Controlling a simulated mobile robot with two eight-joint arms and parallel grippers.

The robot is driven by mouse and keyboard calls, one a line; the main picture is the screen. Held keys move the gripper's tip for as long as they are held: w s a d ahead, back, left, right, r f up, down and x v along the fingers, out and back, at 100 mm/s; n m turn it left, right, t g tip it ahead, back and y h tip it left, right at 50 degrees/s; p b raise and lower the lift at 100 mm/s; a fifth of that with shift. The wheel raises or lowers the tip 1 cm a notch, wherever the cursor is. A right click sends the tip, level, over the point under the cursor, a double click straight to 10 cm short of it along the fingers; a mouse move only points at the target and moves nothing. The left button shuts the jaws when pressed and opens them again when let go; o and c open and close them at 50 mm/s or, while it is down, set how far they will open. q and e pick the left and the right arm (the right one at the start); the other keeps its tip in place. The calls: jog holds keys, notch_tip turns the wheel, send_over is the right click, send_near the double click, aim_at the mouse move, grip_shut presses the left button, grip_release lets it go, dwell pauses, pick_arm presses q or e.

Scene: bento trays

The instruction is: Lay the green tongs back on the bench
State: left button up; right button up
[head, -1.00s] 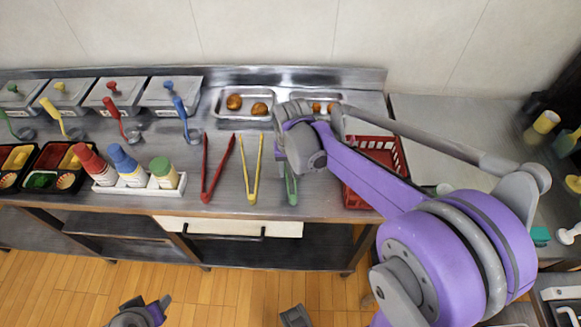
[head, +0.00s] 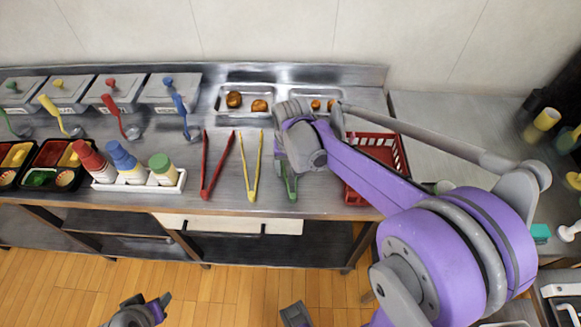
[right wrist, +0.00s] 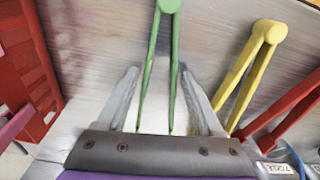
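The green tongs (head: 292,187) lie on the steel bench (head: 225,195), right of the yellow tongs, partly hidden by my right wrist in the head view. In the right wrist view the green tongs (right wrist: 149,75) run between my right gripper's fingers. My right gripper (right wrist: 160,85) is open, with a gap between each finger and the tongs. Its fingers are hidden in the head view. Part of my left arm's end (head: 140,312) shows low in the head view, over the floor; its finger state is unclear.
Yellow tongs (head: 251,168) and red tongs (head: 217,165) lie to the left. A red basket (head: 392,150) stands close on the right. Behind are metal trays (head: 262,92) with brown food. A bottle rack (head: 108,187) stands further left.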

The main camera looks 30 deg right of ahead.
jog(key=o, duration=0.5)
jog(key=shift+r, duration=0.1)
notch_tip(320, 180, up, 11)
jog(key=p, duration=0.1)
jog(key=s+a+f+n+t+p, duration=0.1)
jog(key=s+a, duration=0.1)
jog(key=s, duration=0.3)
jog(key=s+a+f+n+t+p, duration=0.1)
jog(key=s+a+n+t+p, duration=0.1)
jog(key=s, duration=0.3)
jog(key=s+a+f+n+t+p, duration=0.1)
jog(key=s+a+f, duration=0.1)
jog(key=s, duration=0.3)
jog(key=shift+a+n, duration=0.4)
jog(key=shift+a, duration=0.05)
